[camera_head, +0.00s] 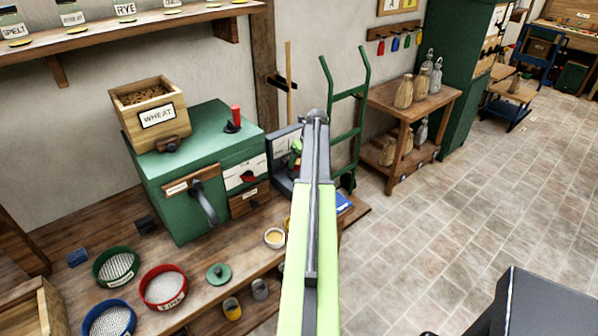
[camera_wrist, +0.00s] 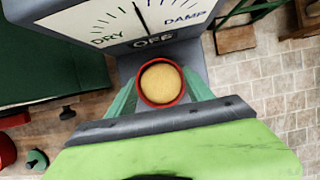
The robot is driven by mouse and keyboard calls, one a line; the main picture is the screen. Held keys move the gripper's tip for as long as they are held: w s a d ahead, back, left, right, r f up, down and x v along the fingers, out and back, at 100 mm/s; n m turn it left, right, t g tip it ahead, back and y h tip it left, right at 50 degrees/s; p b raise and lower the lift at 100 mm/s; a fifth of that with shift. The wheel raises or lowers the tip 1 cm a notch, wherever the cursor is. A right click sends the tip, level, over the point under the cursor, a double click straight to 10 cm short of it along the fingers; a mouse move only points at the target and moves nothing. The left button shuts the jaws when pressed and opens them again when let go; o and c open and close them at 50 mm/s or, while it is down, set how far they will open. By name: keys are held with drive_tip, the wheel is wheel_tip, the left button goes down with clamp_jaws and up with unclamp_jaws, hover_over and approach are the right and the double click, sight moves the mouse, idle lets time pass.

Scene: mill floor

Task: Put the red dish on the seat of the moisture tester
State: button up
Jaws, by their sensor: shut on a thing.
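The red dish (camera_wrist: 141,90), round with a yellow fill, is in the middle of the wrist view. My gripper (camera_wrist: 160,95) is shut on it, with one teal finger on each side. The moisture tester (camera_wrist: 95,22) is just beyond, its dial face marked DRY, DAMP and OFF. The dish is in front of the grey part below the dial; I cannot tell whether it touches the seat. In the head view the tester (camera_head: 283,148) is partly hidden behind my arm, and the dish is mostly hidden there.
A green mill (camera_head: 200,150) with a WHEAT box stands left of the tester. On the bench are another small dish (camera_head: 274,238) with yellow fill, a green lid (camera_head: 219,273) and several round sieves. A green hand truck (camera_head: 345,110) stands to the right, with open tiled floor beyond.

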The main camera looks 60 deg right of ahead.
drive_tip(key=shift+f+b, duration=2.15)
drive_tip(key=shift+f, duration=0.05)
drive_tip(key=o, duration=1.6)
drive_tip(key=shift+r, duration=0.1)
drive_tip(key=shift+c, duration=0.2)
drive_tip(key=shift+r+p, duration=0.35)
drive_tip(key=shift+p, duration=0.1)
drive_tip(key=p+v, duration=1)
drive_tip(key=v, duration=0.1)
drive_tip(key=shift+r+p, duration=0.3)
drive_tip(key=shift+p, duration=0.05)
drive_tip(key=shift+s+a, duration=0.1)
drive_tip(key=shift+s, duration=0.05)
